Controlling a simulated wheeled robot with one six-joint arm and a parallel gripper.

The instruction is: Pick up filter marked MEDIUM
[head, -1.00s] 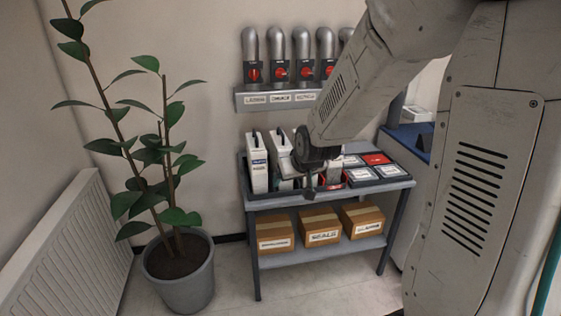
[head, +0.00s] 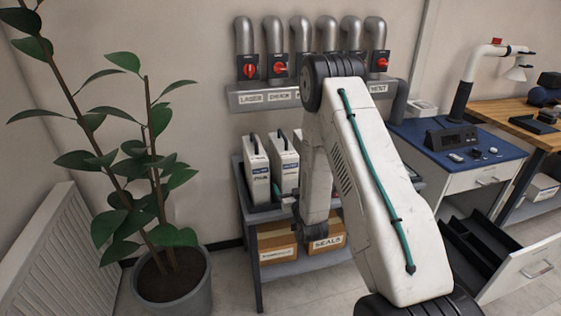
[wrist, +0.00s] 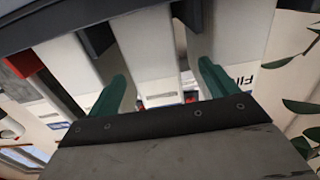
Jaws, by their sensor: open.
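The left one (head: 256,172) has a blue-and-white label; the second (head: 284,160) is partly hidden by my arm. I cannot read MEDIUM on any label. In the wrist view, my gripper (wrist: 160,76) is open, its teal fingers apart on either side of a white cartridge (wrist: 148,45). I cannot tell whether they touch it. A white cartridge (wrist: 242,35) at the right shows "FI"; another (wrist: 68,62) is at the left.
Boxes, one marked SEALS (head: 326,243), sit on the cart's lower shelf. Pipes with red valves (head: 250,69) run along the wall above a labelled ledge. A potted plant (head: 170,285) stands left, and an open drawer (head: 510,262) juts out at right.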

